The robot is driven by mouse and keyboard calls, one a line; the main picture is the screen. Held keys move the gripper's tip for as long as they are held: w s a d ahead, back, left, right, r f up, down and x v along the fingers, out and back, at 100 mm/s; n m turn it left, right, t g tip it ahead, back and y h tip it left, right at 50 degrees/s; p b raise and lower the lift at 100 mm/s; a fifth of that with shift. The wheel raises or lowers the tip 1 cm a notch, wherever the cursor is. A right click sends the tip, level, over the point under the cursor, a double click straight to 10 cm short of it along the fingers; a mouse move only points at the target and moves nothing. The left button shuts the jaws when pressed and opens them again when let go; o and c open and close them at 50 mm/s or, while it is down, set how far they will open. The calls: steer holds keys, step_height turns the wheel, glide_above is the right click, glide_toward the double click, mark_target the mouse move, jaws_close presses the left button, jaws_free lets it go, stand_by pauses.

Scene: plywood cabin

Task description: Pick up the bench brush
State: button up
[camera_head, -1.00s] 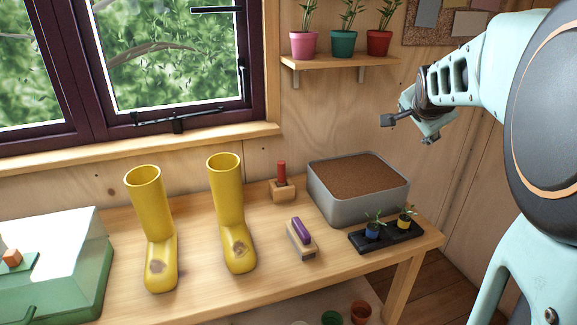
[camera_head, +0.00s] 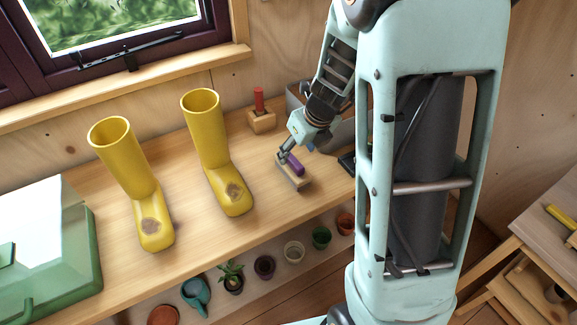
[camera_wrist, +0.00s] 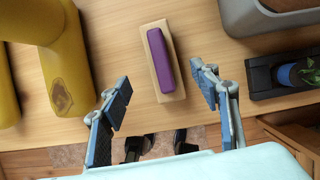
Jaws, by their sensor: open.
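The bench brush has a purple handle on a pale wooden block. In the head view the brush (camera_head: 296,168) lies on the wooden bench, right of the yellow boots, partly covered by my gripper. In the wrist view the brush (camera_wrist: 161,62) lies upright in the picture, ahead of my fingers and roughly centred between them. My gripper (camera_wrist: 166,98) is open and empty, its two blue-padded fingers spread wide apart. In the head view my gripper (camera_head: 286,156) hangs just over the brush. I see no contact with the brush.
Two yellow boots (camera_head: 128,165) (camera_head: 212,150) stand left of the brush. A wooden block with a red handle (camera_head: 261,112) stands behind it. A grey tub (camera_wrist: 262,15) and a black plant tray (camera_wrist: 275,80) are to the right. Bare bench lies around the brush.

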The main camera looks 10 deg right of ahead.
mark_target(291, 156)
steer(key=b+x, duration=0.2)
steer(key=x, duration=0.6)
steer(key=shift+w+d+f, duration=0.1)
steer(key=shift+f, duration=0.15)
steer(key=c, duration=1.3)
steer(key=shift+r, duration=0.15)
steer(key=shift+c, duration=0.2)
steer(key=shift+r, duration=0.3)
step_height(291, 156, up, 2)
steer(key=shift+r+p, duration=0.15)
steer(key=shift+p, duration=0.45)
steer(key=s+a+r+p, duration=0.1)
steer(key=s+r+p, duration=0.4)
steer(key=s+r, duration=0.5)
steer(key=s, duration=0.4)
